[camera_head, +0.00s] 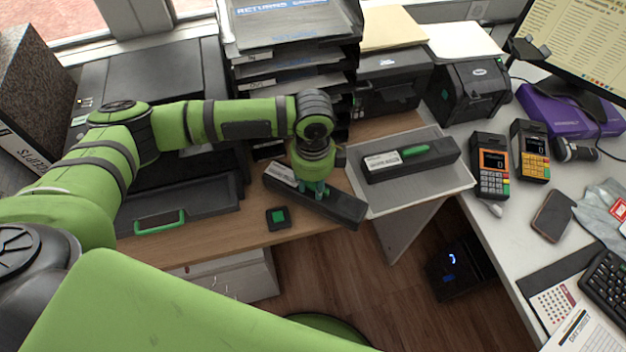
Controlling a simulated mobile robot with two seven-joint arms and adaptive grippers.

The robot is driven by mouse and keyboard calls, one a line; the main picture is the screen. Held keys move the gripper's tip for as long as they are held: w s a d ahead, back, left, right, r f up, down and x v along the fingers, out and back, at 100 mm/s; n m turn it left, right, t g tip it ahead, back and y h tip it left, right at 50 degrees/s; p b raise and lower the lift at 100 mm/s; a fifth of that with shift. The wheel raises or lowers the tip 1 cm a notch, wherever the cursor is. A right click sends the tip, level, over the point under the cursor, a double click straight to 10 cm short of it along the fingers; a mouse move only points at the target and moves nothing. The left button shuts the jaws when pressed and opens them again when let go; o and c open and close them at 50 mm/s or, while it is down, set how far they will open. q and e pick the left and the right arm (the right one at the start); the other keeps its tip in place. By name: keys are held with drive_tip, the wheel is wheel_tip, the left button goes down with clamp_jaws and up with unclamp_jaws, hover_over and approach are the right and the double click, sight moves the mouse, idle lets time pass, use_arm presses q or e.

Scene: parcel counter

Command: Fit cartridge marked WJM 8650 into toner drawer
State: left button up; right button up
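A long black cartridge (341,208) with a white label at its left end is under my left gripper (314,188). The teal fingers come down on the middle of its top, and the gripper looks shut on it. It lies slanted over the front of the wooden counter, its right end near the edge. A second black cartridge (440,153), with a white label and green handle, lies on a grey tray (385,207). The label print is too small to read. The printer (150,85) at left has a drawer (205,201) with a green handle at its front. My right gripper is out of view.
A small black block with a green top (278,217) is on the counter near its front edge. Stacked document trays (290,60) rise behind the gripper. Card terminals (490,168) and a phone (552,214) lie on the white desk at right.

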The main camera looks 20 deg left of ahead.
sight(314, 187)
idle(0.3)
use_arm(q)
wheel_tip(314, 187, up, 11)
drive_tip(key=b, duration=0.1)
drive_tip(key=shift+o, duration=0.5)
drive_tip(key=shift+r, duration=0.45)
drive_tip(key=f, duration=0.1)
drive_tip(key=f+p, duration=0.1)
drive_tip(key=d+f, duration=0.1)
drive_tip(key=f, duration=0.1)
drive_tip(key=shift+w+p, duration=0.25)
drive_tip(key=shift+p, duration=0.05)
drive_tip(key=f, duration=0.4)
drive_tip(key=a+f+p, duration=0.1)
drive_tip(key=f, duration=0.1)
drive_tip(key=shift+s+f, duration=0.15)
drive_tip(key=shift+s, duration=0.1)
drive_tip(key=shift+f, duration=0.5)
drive_tip(key=shift+r, duration=0.1)
clamp_jaws()
